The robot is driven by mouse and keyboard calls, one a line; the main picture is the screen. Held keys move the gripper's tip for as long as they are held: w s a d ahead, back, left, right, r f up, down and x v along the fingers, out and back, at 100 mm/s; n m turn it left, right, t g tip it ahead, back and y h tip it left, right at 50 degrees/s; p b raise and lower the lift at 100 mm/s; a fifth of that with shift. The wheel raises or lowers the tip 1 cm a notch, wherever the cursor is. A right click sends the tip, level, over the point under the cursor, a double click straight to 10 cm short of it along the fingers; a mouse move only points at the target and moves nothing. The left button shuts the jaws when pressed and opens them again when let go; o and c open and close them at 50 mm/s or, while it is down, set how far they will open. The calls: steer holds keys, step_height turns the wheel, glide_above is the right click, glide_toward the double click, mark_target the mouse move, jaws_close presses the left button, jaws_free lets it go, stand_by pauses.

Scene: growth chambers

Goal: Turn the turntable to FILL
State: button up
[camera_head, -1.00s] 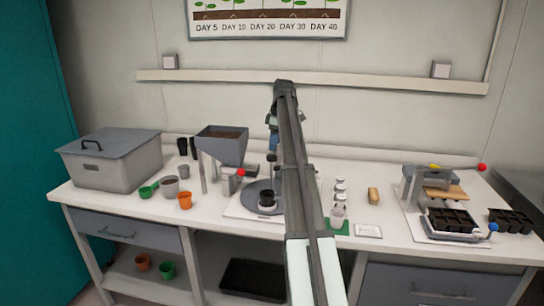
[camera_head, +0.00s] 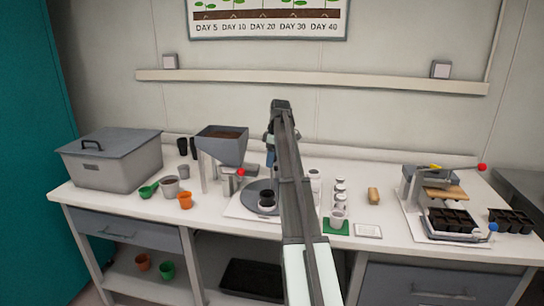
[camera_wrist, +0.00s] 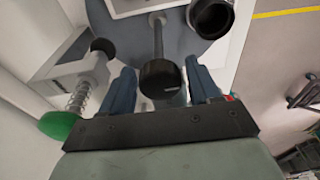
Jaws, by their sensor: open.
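The turntable is a grey disc (camera_head: 252,190) on a white base plate, below and right of the hopper, partly hidden by my arm. A black pot (camera_head: 267,198) stands on it; it also shows in the wrist view (camera_wrist: 212,17). In the wrist view, the grey disc (camera_wrist: 185,42) carries a thin rod ending in a black knob (camera_wrist: 160,78). My gripper (camera_wrist: 159,70) is open, with its blue fingers on either side of the black knob; I cannot tell whether they touch it. In the head view, my gripper (camera_head: 268,155) is mostly hidden behind my arm. No FILL mark is readable.
A grey hopper (camera_head: 222,146) with dark soil stands left of the turntable. In the wrist view, a spring plunger (camera_wrist: 78,98) with a green knob (camera_wrist: 60,125) is close to the left finger. Small white bottles (camera_head: 340,192) stand right of my arm.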

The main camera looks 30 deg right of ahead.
steer(key=shift+c, duration=0.3)
steer(key=c, duration=0.6)
steer(key=m, duration=0.4)
steer(key=shift+h, duration=0.3)
steer(key=shift+m+t, duration=0.3)
steer(key=shift+m, duration=0.7)
steer(key=m, duration=0.3)
steer(key=shift+h, duration=0.3)
steer(key=m, duration=0.3)
steer(key=shift+h, duration=0.3)
